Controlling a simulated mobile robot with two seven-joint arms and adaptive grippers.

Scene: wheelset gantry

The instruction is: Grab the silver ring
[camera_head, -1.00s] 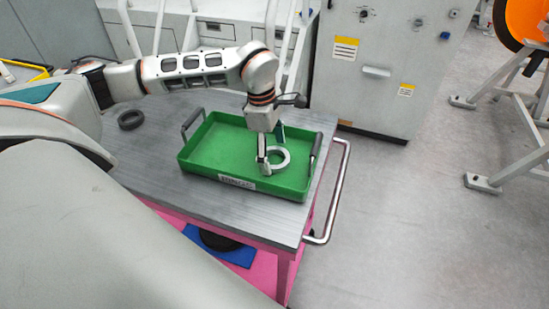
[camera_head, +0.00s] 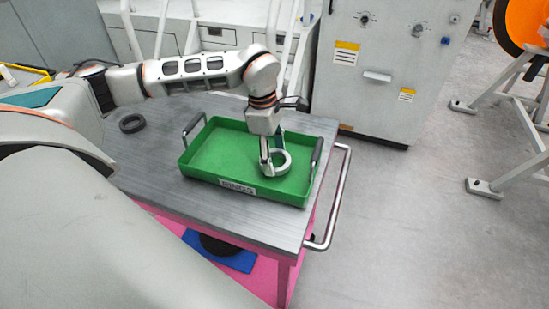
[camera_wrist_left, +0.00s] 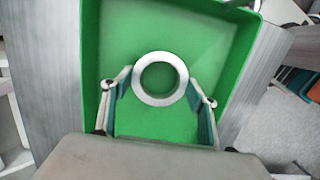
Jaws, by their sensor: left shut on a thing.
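The silver ring (camera_head: 287,167) is a smooth pale metal ring near the right end of the green tray (camera_head: 215,152). My left gripper (camera_head: 273,158) points down into the tray and is shut on the ring. In the left wrist view the fingers stand on either side of the ring (camera_wrist_left: 160,57), with their pads at its outer edge. The green tray floor shows through the ring's hole. I cannot tell whether the ring rests on the floor or hangs just above it. My right gripper is in neither view.
The tray has raised walls, two upright end handles and a RINGS label, on a grey-topped cart (camera_head: 150,175). A dark ring (camera_head: 132,123) lies on the cart's left. A grey cabinet (camera_head: 385,60) stands behind.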

